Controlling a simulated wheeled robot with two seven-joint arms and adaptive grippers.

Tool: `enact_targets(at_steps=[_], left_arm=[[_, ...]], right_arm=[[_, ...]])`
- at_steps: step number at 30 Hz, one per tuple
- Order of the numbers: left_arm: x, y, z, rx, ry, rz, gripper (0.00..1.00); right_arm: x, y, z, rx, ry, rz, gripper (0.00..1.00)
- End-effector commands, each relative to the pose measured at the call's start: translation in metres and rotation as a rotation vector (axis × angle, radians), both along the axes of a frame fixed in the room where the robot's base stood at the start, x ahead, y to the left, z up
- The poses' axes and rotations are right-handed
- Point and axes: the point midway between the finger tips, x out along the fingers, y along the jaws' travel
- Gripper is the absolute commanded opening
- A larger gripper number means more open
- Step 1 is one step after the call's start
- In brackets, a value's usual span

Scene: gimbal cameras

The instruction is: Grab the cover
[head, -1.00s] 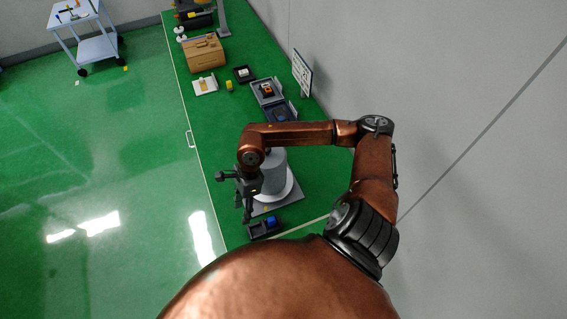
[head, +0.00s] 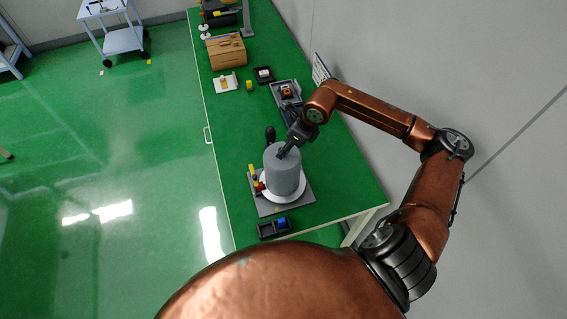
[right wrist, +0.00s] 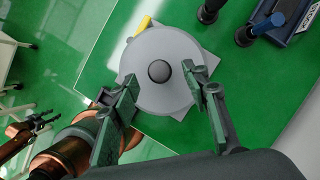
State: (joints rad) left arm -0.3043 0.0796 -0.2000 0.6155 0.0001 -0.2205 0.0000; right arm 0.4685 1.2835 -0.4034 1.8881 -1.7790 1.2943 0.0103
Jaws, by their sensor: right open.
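The cover (head: 283,172) is a grey upright cylinder standing on a white round base over a grey plate (head: 268,208) on the green bench. In the right wrist view it is a grey disc (right wrist: 150,95) seen from above, with a dark round knob (right wrist: 159,71) in its middle. My right gripper (head: 282,152) is at the cover's top in the head view. In the right wrist view its fingers (right wrist: 160,78) are open, one on each side of the knob, with nothing held. My left gripper (right wrist: 40,122) shows small at the left of the right wrist view; its jaws are unclear.
A black tray with a blue item (head: 281,222) lies in front of the plate. Yellow and red parts (head: 255,180) stand left of the cover. A dark upright tool (head: 270,135) is behind it. A wooden box (head: 227,52) is farther back. The wall bounds the right side.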

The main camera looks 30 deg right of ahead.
Motion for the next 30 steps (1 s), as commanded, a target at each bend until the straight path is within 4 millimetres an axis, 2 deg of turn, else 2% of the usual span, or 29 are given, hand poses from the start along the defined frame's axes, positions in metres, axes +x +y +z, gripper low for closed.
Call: enact_targets(at_steps=[6,13,30], left_arm=[[0.002,0.0,0.007,0.0,-0.003,0.0,0.4],[0.009,0.0,0.007,0.0,-0.012,-0.002,0.4],[0.009,0.0,0.007,0.0,-0.011,-0.002,0.4]], right_arm=[[0.007,0.004,-0.02,0.001,0.0,0.0,0.42],[0.007,0.004,-0.022,-0.001,0.0,0.002,0.42],[0.008,0.004,-0.021,-0.001,-0.002,0.001,0.03]])
